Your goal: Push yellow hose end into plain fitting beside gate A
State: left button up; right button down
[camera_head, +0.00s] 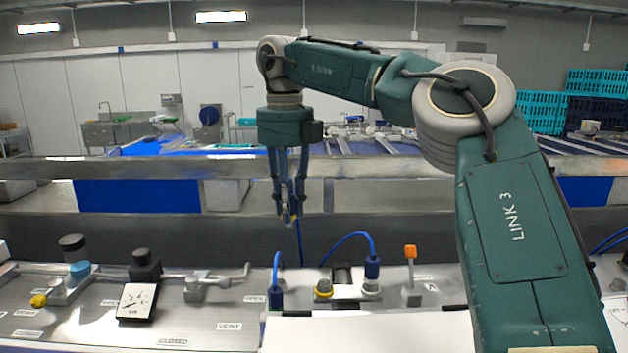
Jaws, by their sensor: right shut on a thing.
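My right gripper (287,217) hangs fingers-down above the back of the panel. It is shut on the yellow hose end (286,217), a small yellowish tip mostly hidden by the fingers, with a thin blue hose trailing below. Gate A's lever (411,262) has an orange top and stands right of the fitting block (345,296). The plain pale fitting (371,288) is on the block's right, next to the lever. A blue hose end (372,267) stands upright at it; whether fully seated is unclear. A yellow-ringed fitting (323,288) is on the block's left. My left gripper is out of view.
Another blue hose end (276,297) stands left of the block. A white surface (360,334) lies in front. Valves with a black knob (142,257) and a small gauge card (137,301) are at left. A metal rail (120,168) runs behind. My right arm covers the panel's right side.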

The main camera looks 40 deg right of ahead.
jog(key=w+f, duration=0.3)
jog(key=f, duration=0.8)
jog(key=shift+w+a+f, duration=0.25)
jog(key=shift+w+f, duration=0.05)
jog(key=shift+f, duration=0.05)
jog(key=shift+r, duration=0.1)
jog(key=shift+f, duration=0.45)
dwell(0.4)
jog(key=shift+f+b, duration=0.6)
jog(key=shift+f, duration=0.15)
jog(key=shift+f+b, duration=0.85)
jog(key=shift+f, duration=0.6)
dwell(1.7)
